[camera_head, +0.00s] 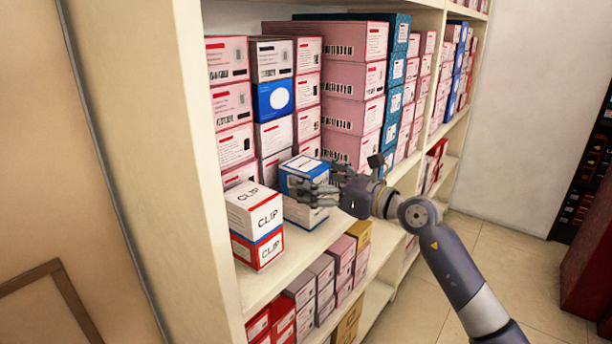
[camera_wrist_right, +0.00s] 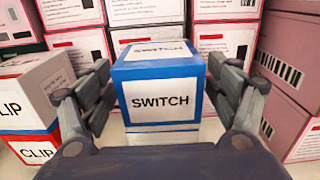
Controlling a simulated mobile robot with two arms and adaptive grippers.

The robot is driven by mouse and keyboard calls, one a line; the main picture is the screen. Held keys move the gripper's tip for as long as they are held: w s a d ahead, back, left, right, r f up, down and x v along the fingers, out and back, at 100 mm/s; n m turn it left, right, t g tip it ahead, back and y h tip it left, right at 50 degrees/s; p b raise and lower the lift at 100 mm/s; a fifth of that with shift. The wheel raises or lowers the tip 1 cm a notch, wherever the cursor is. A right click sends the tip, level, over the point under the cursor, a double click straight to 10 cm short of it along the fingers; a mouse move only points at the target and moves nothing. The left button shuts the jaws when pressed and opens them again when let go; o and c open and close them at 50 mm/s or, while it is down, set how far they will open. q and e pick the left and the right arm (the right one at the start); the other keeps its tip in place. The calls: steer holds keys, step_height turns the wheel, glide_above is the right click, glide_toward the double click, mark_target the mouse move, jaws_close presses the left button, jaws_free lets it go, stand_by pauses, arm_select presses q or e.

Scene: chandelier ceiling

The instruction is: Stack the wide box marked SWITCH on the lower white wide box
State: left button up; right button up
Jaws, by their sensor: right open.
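The blue box marked SWITCH (camera_wrist_right: 162,102), with white labels, stands upright in the middle of the right wrist view. It also shows in the head view (camera_head: 303,167) on the shelf. It rests on a lower white box (camera_wrist_right: 165,138), which also shows in the head view (camera_head: 304,214), and the two look roughly lined up. My right gripper (camera_head: 318,190) is open, with its fingers to the left and right of the SWITCH box and small gaps showing on both sides. The box's back is hidden. My left gripper is not in view.
Two stacked boxes marked CLIP, a white one (camera_head: 254,210) over a red one (camera_head: 258,250), stand close on the left. Tall stacks of pink boxes (camera_head: 354,77) and white boxes stand behind. A lower shelf holds more boxes (camera_head: 322,270). The shelf's side panel (camera_head: 150,120) rises at the left.

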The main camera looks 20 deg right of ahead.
steer(key=s+d+r+m+t, duration=0.1)
steer(key=s+d+m+t, duration=0.4)
steer(key=s+m, duration=0.45)
steer(key=s+d+f+m+g+h, duration=0.25)
steer(key=f+m+h, duration=0.25)
steer(key=f+m, duration=0.35)
steer(key=s+d+f+m+g+h, duration=0.1)
steer(key=s+d+f+m+h, duration=0.3)
steer(key=f+m, duration=0.45)
steer(key=s+d+f+m+g+h, duration=0.1)
steer(key=s+d+f+m+h, duration=0.1)
steer(key=f+m+h, duration=0.65)
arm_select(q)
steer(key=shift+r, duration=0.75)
arm_select(e)
steer(key=s+a+f+m+g+y, duration=0.3)
steer(key=s+a+f+g, duration=0.2)
steer(key=s+f, duration=0.3)
steer(key=s+a+f+m+g+y, duration=0.3)
steer(key=s+a+f+g, duration=0.3)
steer(key=s, duration=0.8)
step_height(320, 180, down, 3)
steer(key=shift+s+a+r+m+y, duration=0.1)
steer(key=shift+s+a+m+y, duration=0.1)
steer(key=shift+s+m+y, duration=0.15)
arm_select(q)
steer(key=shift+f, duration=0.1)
